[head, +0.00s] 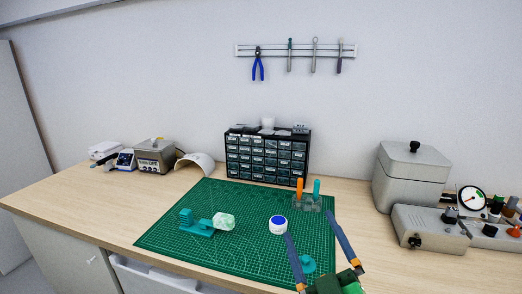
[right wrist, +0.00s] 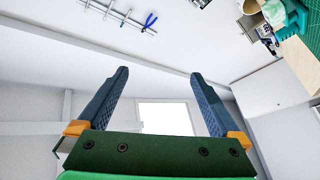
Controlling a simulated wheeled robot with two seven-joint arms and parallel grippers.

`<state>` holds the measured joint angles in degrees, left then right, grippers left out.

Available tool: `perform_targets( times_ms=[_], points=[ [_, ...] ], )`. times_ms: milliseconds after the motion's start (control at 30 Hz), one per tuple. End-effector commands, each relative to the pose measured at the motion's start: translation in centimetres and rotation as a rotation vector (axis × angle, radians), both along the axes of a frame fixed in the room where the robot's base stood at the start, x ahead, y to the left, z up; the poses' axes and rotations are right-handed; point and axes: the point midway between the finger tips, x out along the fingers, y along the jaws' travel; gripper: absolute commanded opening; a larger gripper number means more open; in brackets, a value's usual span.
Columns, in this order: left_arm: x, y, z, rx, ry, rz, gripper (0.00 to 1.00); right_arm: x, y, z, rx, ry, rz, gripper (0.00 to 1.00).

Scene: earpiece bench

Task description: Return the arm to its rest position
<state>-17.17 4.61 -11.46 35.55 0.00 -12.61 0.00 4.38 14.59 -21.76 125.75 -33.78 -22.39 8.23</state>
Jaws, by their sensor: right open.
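My right gripper (head: 318,250) is at the lower right of the head view, over the right front of the green mat (head: 165,236). Its two blue-grey fingers are spread wide with nothing between them. In the right wrist view the gripper (right wrist: 158,78) is also open and empty, with wall, ceiling and a bright window or panel behind it. The wrist camera looks away from the bench, which shows only at the upper right corner. My left gripper is not in view.
On the mat are a teal fixture (head: 196,226), a pale green block (head: 224,221), a white jar with blue top (head: 278,225), a teal disc (head: 307,264) near my right fingers, and a holder (head: 307,203) with orange and teal tools. A drawer cabinet (head: 267,157) and grey machine (head: 411,178) stand behind.

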Motion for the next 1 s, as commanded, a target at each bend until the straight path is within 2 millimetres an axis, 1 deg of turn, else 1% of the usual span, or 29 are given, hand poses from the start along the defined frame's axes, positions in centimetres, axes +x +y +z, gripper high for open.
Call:
perform_targets(
  times_ms=[33,67,100,167,200,267,300,367,400,433,467,500,567,600,767,800,867,900,967,1000],
  points=[
    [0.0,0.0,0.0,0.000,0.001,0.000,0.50,-0.1,-2.2,-4.3,0.071,0.186,-0.078,1.00],
    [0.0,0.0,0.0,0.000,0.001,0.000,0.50,-0.6,-3.5,-7.1,0.108,0.304,-0.124,1.00],
    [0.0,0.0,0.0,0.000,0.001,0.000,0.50,-1.5,-4.8,-10.5,0.148,0.452,-0.178,1.00],
    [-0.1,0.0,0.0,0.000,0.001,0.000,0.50,-3.6,-6.1,-15.0,0.193,0.648,-0.238,1.00],
    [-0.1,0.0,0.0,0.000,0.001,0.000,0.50,-5.3,-6.7,-17.6,0.213,0.765,-0.270,1.00],
    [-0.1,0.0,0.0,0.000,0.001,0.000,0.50,-7.8,-7.2,-20.7,0.238,0.921,-0.306,1.00],
    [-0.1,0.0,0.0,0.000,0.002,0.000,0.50,-9.6,-7.4,-22.5,0.249,1.016,-0.325,1.00],
    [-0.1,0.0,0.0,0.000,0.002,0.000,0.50,-12.3,-7.6,-24.7,0.263,1.149,-0.347,1.00],
    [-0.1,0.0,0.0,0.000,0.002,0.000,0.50,-14.2,-7.6,-26.0,0.270,1.233,-0.358,1.00],
    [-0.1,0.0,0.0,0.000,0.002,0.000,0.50,-15.5,-7.6,-26.8,0.273,1.292,-0.366,1.00],
    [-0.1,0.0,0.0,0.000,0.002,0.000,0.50,-16.9,-7.6,-27.5,0.276,1.349,-0.372,1.00],
    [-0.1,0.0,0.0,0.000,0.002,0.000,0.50,-18.7,-7.5,-28.3,0.279,1.425,-0.379,1.00],
    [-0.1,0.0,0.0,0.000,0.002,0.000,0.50,-21.5,-7.4,-29.3,0.282,1.538,-0.387,1.00],
    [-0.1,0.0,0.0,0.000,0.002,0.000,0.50,-23.4,-7.2,-29.8,0.282,1.610,-0.390,1.00],
    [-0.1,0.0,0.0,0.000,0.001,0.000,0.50,-22.7,-7.0,-35.6,0.269,1.645,-0.396,1.00],
    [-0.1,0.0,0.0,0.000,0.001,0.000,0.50,-22.7,-7.0,-37.1,0.265,1.654,-0.397,1.00],
    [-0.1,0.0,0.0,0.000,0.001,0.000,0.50,-23.0,-7.0,-39.4,0.261,1.667,-0.399,1.00],
    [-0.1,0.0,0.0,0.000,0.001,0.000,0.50,-23.2,-7.0,-41.0,0.257,1.676,-0.398,1.00],
    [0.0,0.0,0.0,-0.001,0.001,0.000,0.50,-24.0,-7.1,-43.6,0.250,1.693,-0.401,1.00],
    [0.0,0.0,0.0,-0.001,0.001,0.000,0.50,-24.7,-7.2,-45.4,0.244,1.705,-0.403,1.00]
  ],
)
